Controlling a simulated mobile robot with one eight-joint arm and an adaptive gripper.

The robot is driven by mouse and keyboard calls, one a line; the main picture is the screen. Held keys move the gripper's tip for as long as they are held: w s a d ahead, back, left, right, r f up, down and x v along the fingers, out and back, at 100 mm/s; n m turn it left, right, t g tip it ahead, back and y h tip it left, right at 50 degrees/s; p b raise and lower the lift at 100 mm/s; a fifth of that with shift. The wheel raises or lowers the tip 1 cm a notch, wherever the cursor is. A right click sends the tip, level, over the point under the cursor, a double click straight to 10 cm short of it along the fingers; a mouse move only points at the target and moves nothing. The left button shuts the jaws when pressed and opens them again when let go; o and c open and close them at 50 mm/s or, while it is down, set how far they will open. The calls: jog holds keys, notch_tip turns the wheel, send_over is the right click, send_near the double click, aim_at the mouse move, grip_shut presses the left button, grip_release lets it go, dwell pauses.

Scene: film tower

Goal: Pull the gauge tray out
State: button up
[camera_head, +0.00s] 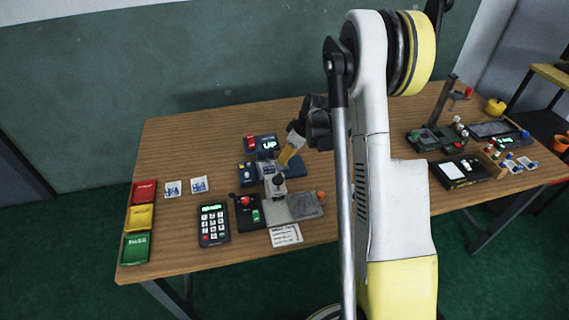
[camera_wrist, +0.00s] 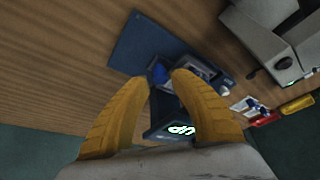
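A dark blue unit with a lit "UP" display (camera_head: 269,146) stands on the wooden table, and its display also shows in the wrist view (camera_wrist: 181,130). A small blue knob (camera_wrist: 159,72) and a grey, tray-like part of this unit lie between and beyond my fingers; I cannot tell for sure which part is the gauge tray. My gripper (camera_wrist: 161,80) has its yellow fingers apart over the unit, with a clear gap between them. In the head view my gripper (camera_head: 285,160) is just above the unit and partly hides it. Contact with the knob cannot be made out.
A grey machine (camera_head: 294,207) stands close in front of the unit. A keypad (camera_head: 213,224) and red, yellow and green bins (camera_head: 139,218) are to the left. Other devices (camera_head: 438,137) stand on the right. Bare table lies behind the unit.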

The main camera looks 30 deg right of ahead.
jog(key=shift+x, duration=1.2)
grip_shut()
jog(key=shift+s+d+b, duration=0.15)
jog(key=shift+s+d, duration=0.2)
jog(key=shift+d, duration=0.9)
jog(key=shift+s+d+b, duration=0.15)
jog(key=shift+s+d, duration=0.25)
jog(key=shift+d, duration=0.85)
jog(key=shift+s+d+b, duration=0.15)
jog(key=shift+s+d, duration=0.2)
jog(key=shift+d, duration=0.9)
grip_release()
jog(key=shift+d, duration=0.15)
jog(key=shift+r, duration=0.1)
